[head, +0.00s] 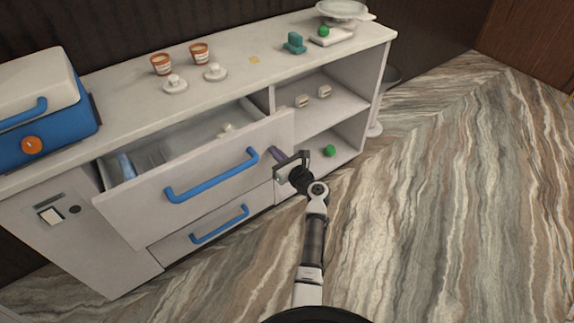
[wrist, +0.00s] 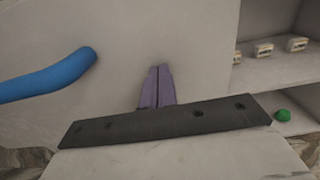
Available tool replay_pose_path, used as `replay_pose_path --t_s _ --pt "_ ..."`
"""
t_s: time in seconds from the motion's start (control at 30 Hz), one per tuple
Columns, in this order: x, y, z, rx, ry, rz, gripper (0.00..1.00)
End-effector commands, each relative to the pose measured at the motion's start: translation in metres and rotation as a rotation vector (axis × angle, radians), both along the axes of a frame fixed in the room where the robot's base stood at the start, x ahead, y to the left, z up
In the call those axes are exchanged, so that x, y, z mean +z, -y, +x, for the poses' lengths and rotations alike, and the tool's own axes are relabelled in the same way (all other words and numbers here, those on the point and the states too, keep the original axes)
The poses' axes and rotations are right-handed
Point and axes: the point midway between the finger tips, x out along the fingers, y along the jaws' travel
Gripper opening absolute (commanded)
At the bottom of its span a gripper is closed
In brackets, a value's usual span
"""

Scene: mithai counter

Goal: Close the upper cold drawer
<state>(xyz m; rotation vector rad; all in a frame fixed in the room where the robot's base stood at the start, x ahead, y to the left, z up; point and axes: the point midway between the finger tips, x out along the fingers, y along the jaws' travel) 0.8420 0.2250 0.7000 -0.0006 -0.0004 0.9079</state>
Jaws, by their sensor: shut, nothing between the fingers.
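The upper cold drawer (head: 135,205) is pulled out of the counter and stands open, with a blue bar handle (head: 212,178) on its front. Inside it are a light-blue item (head: 126,166) and a small pale item (head: 226,129). My gripper (head: 277,153) is at the right end of the drawer front. In the wrist view its two purple fingers (wrist: 156,88) are together and empty, pointing at the white drawer front (wrist: 120,40) to the right of the blue handle (wrist: 50,76). I cannot tell whether the fingertips touch it.
The lower drawer (head: 180,247) looks shut. Open shelves (head: 335,97) to the right hold small pale items and a green ball (head: 330,151). The counter top (head: 120,125) carries a blue cooler (head: 50,125), cups (head: 161,64) and a scale (head: 343,10). The floor (head: 450,190) at right is clear.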

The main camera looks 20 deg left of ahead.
Motion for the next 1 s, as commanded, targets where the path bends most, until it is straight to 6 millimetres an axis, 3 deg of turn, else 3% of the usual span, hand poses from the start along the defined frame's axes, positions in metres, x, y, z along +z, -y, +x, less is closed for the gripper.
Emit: replay_pose_path --t_s 0.5,0.7,1.0 --pt "-0.003 -0.079 0.059 0.004 0.001 0.0 0.0" --pt "-0.002 -0.101 0.077 0.003 0.001 0.002 0.0" --pt "-0.001 -0.118 0.091 0.002 0.0 0.0 0.0"
